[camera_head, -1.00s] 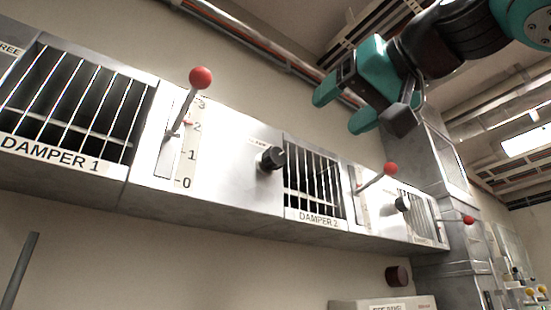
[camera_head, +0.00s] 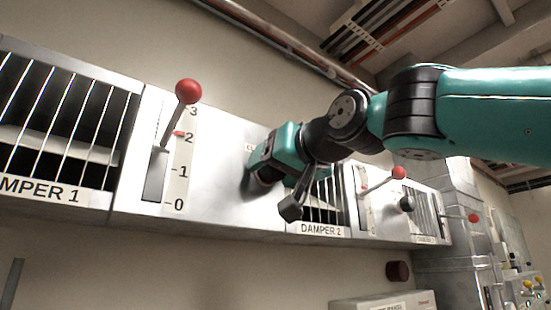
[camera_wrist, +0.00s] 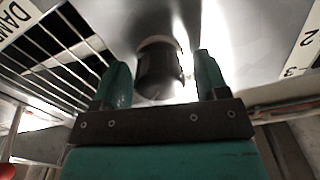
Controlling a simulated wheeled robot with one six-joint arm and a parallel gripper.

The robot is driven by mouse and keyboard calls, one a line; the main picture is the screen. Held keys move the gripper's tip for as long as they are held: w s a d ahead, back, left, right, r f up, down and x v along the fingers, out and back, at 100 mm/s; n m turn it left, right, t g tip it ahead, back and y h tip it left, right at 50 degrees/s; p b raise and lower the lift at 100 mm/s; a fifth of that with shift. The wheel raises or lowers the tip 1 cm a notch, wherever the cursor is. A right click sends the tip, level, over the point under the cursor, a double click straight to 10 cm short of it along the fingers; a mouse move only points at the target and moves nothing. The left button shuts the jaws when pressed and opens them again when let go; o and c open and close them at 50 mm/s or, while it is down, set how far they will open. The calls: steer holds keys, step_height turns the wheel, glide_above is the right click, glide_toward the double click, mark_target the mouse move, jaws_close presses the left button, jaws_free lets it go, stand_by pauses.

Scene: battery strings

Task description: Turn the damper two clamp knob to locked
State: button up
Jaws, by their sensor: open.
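The damper two clamp knob is a black round knob (camera_wrist: 160,72) on the bright metal panel, seen in the wrist view between my two fingers. In the head view my gripper hides it almost wholly. In the head view my gripper (camera_head: 262,175) is up against the panel, just left of the damper 2 grille (camera_head: 322,205). The label above the knob is mostly covered, so its setting cannot be read.
A red-ball lever (camera_head: 188,92) with a 0 to 3 scale stands left of my gripper. Another red-ball lever (camera_head: 399,172) and a second black knob (camera_head: 407,204) are to the right. A pipe runs along the wall above the duct.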

steer(key=c, duration=0.9)
steer(key=shift+n, duration=0.4)
steer(key=n+b, duration=0.1)
steer(key=n, duration=0.2)
steer(key=shift+a+n, duration=0.1)
steer(key=shift+n, duration=0.3)
steer(key=n, duration=0.4)
steer(key=shift+n+b, duration=0.3)
steer(key=shift+b, duration=0.05)
steer(key=n, duration=0.8)
steer(key=shift+b, duration=0.35)
steer(key=shift+n, duration=0.5)
